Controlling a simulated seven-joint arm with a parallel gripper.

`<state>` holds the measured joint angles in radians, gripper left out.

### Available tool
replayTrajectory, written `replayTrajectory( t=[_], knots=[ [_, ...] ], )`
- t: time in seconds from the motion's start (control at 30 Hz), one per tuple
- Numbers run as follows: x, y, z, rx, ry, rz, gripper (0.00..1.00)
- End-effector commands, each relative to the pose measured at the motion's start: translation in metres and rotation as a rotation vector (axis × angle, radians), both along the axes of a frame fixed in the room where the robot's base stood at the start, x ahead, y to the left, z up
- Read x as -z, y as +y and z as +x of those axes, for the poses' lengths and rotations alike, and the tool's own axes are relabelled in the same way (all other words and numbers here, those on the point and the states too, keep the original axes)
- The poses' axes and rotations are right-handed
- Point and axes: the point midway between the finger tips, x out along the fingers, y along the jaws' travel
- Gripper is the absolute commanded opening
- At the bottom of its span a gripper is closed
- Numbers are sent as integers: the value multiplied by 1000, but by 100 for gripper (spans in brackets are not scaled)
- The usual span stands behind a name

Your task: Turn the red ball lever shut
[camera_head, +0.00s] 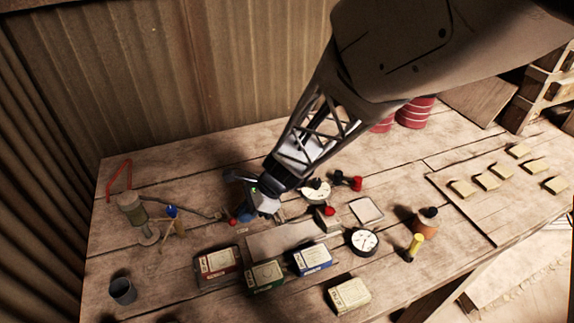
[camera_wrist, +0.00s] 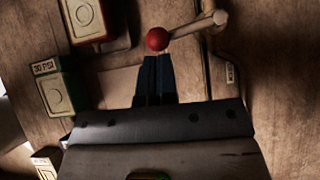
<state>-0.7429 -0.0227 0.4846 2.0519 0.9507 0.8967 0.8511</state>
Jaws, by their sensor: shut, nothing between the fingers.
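The lever's red ball (camera_wrist: 157,39) shows in the wrist view at the end of a pale arm (camera_wrist: 198,27) that slopes up to the right to a rounded pivot. In the head view the red ball (camera_head: 232,222) is small, at the left of my gripper (camera_head: 246,216). My gripper is shut and empty. In the wrist view its dark fingers (camera_wrist: 155,60) lie side by side, their tips just below the ball; I cannot tell whether they touch it. A small label (camera_wrist: 230,75) lies beside the pipe; its lettering is unreadable. In the head view my wrist hides part of the lever.
A red box (camera_head: 218,263), green box (camera_head: 265,276) and blue box (camera_head: 312,259) stand in front. A pump (camera_head: 134,212) with a red handle is at left. A dial (camera_head: 363,241) and another red knob (camera_head: 330,211) are at right.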

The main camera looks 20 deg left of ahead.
Motion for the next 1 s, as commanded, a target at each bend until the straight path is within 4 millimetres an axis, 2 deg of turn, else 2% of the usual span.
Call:
replayTrajectory(
  t=[0.5, 0.8, 1.0],
  knots=[
    [1, 3, -3, 0, 0, 0, 0],
    [3, 12, -20, -2, 0, -1, 0],
    [6, 13, -23, -3, 5, -5, 0]
  ],
)
